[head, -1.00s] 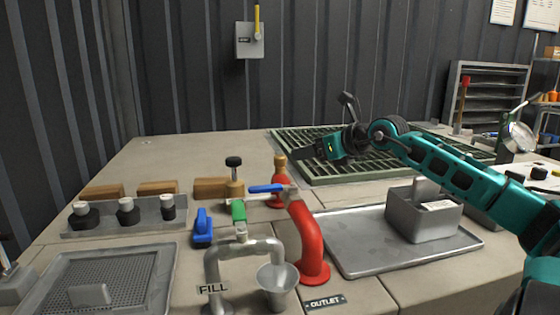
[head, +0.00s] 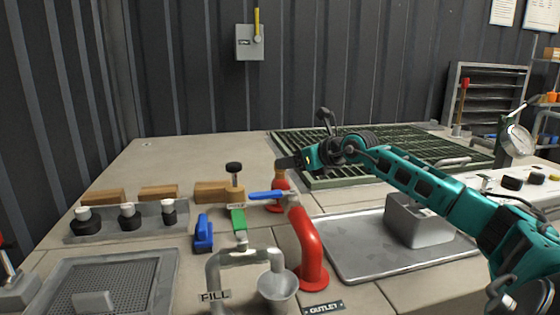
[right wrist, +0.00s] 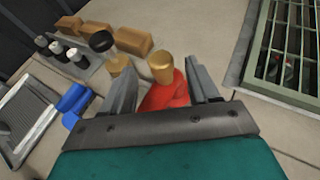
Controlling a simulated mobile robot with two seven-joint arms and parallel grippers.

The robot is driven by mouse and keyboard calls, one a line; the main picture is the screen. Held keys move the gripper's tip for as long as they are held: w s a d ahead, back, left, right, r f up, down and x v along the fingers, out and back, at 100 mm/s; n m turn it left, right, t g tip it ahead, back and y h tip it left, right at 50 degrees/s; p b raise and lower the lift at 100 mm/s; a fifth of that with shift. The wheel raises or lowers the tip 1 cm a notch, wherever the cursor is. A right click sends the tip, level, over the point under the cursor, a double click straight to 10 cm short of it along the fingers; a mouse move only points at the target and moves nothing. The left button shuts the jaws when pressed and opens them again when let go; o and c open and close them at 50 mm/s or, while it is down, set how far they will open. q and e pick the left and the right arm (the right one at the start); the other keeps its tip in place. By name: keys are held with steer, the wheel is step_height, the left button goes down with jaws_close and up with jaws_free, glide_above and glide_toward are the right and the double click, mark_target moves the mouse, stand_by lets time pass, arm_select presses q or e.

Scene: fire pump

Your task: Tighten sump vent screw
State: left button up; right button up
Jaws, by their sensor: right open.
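My right gripper (head: 288,162) is open, at the red fitting with a brass cap (head: 280,172) behind the blue lever. In the right wrist view the brass cap (right wrist: 160,66) and its red body (right wrist: 168,92) show between the two spread fingers; I cannot tell whether either finger touches. A black knob (head: 233,167) on a brass stem stands to the left, and it also shows in the right wrist view (right wrist: 101,41). No label shows which of the two is the sump vent screw. My left gripper is not in view.
A blue lever (head: 266,195) and a red outlet pipe (head: 309,245) stand in front of the fitting. A green grating (head: 400,150) lies behind right. A metal tray (head: 360,256) with a grey box (head: 418,222) is at right. A green-handled valve (head: 238,218) stands at left.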

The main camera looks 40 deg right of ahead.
steer(key=shift+x, duration=2.6)
steer(key=shift+c, duration=0.4)
steer(key=c, duration=0.9)
steer(key=shift+r, duration=0.1)
